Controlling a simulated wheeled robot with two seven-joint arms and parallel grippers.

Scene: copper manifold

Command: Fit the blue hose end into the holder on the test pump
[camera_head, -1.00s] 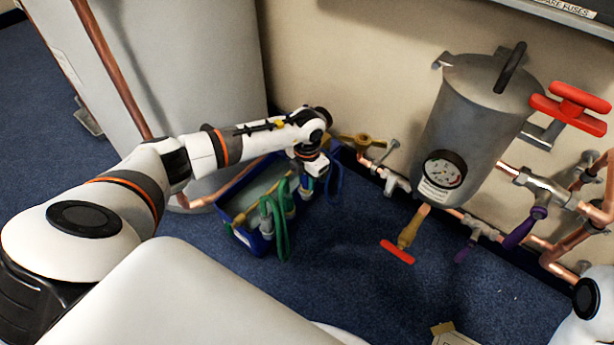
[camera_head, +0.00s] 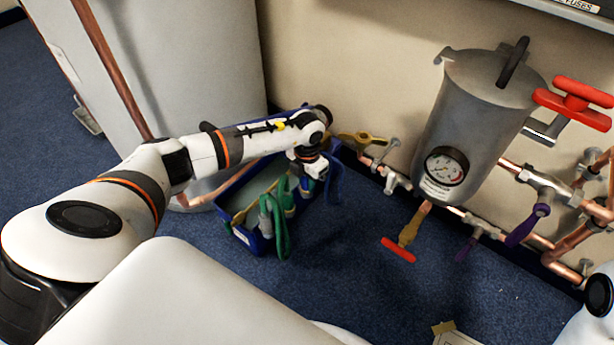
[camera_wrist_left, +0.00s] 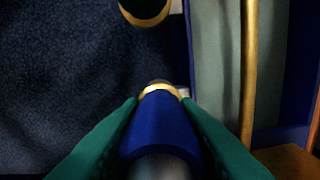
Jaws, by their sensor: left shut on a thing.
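My left gripper (camera_head: 314,178) is over the right end of the blue box-like test pump (camera_head: 240,230) on the floor. In the left wrist view, its green fingers (camera_wrist_left: 160,115) are shut on the blue hose end (camera_wrist_left: 160,130), which has a brass rim at its tip. The blue hose (camera_head: 334,182) hangs in a loop just right of the gripper in the head view. A dark round piece with a brass rim (camera_wrist_left: 146,14) shows ahead of the hose tip, apart from it; I cannot tell whether it is the holder. My right gripper is out of view.
Green hose loops (camera_head: 280,235) hang over the pump's near side. A white cylinder (camera_head: 190,80) stands behind left. A grey vessel with a gauge (camera_head: 445,165), copper pipes (camera_head: 525,240) and valves line the wall.

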